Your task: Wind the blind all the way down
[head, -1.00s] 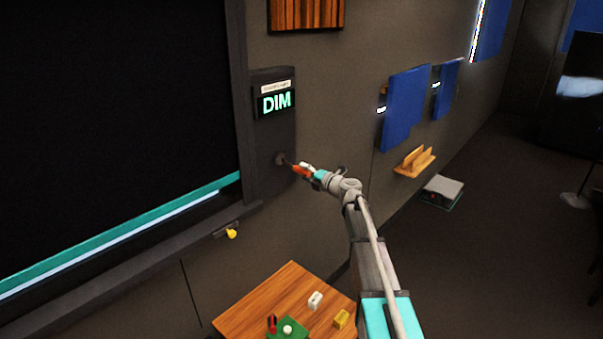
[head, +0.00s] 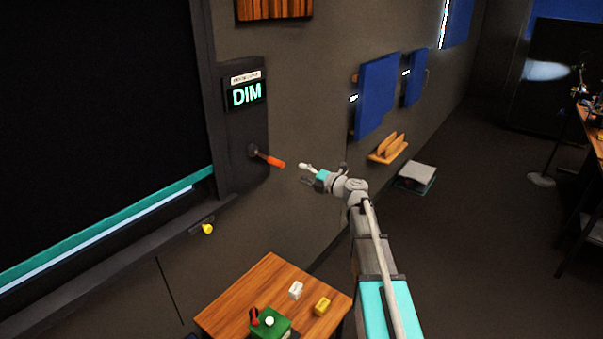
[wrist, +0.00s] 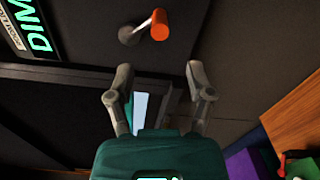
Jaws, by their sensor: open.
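The blind (head: 95,110) is a large black sheet at the left in the head view. Its teal bottom bar (head: 110,226) hangs a little above the sill, with a pale strip under it. A dark panel (head: 243,140) beside it has a lit display (head: 246,93) reading DIM. Below the display is a crank with an orange handle (head: 270,158), which points right and slightly down in the head view. My gripper (head: 306,173) is open and empty, to the right of the handle and apart from it. In the wrist view the orange handle (wrist: 160,25) lies beyond my open fingers (wrist: 158,72).
A wooden table (head: 245,285) with small blocks and a green box (head: 270,324) stands below the wall. A yellow knob (head: 207,229) sticks out under the sill. Blue cloths (head: 376,97) and a wooden rack (head: 388,148) are on the wall at right.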

